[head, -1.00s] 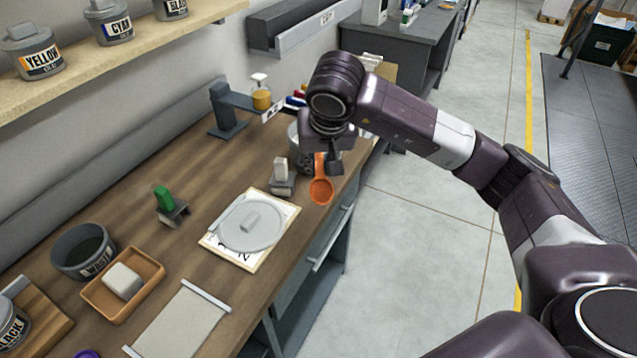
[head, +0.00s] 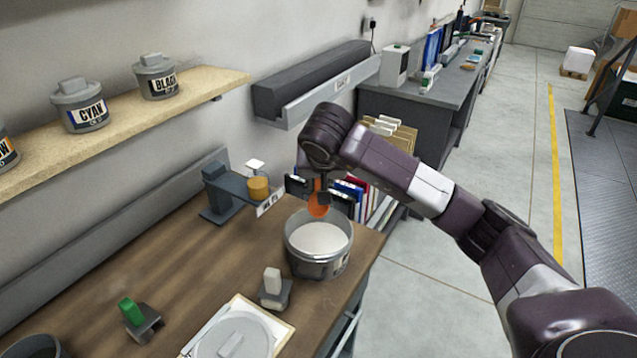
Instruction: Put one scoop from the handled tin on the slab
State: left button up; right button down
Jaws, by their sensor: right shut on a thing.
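The orange scoop (head: 318,206) is in my right gripper (head: 322,188), which is shut on its handle. The scoop hangs bowl-down by the far rim of an open grey tin (head: 318,262). I cannot tell whether the bowl is over the tin or just behind it. The tin is filled with pale, nearly white material and stands near the bench's right edge. Whether the scoop holds anything cannot be seen. The slab is not in this view. My left gripper is not in view.
A round grey lid (head: 240,338) lies on a white sheet at the front. Labelled tins (head: 80,106) sit on the shelf.

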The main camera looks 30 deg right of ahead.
aim_at(319, 211)
notch_tip(319, 211, down, 5)
jog(key=b, duration=0.2)
jog(key=shift+r+b, duration=0.15)
jog(key=shift+b, duration=0.25)
notch_tip(319, 211, down, 7)
jog(key=s+a+b, duration=0.1)
jog(key=s+b, duration=0.1)
jog(key=b, duration=0.3)
jog(key=shift+b, duration=0.3)
notch_tip(319, 211, up, 5)
jog(key=p, duration=0.3)
jog(key=shift+a, duration=0.1)
jog(key=shift+s+r+p, duration=0.1)
jog(key=shift+r+p, duration=1.85)
jog(key=shift+r, duration=1.05)
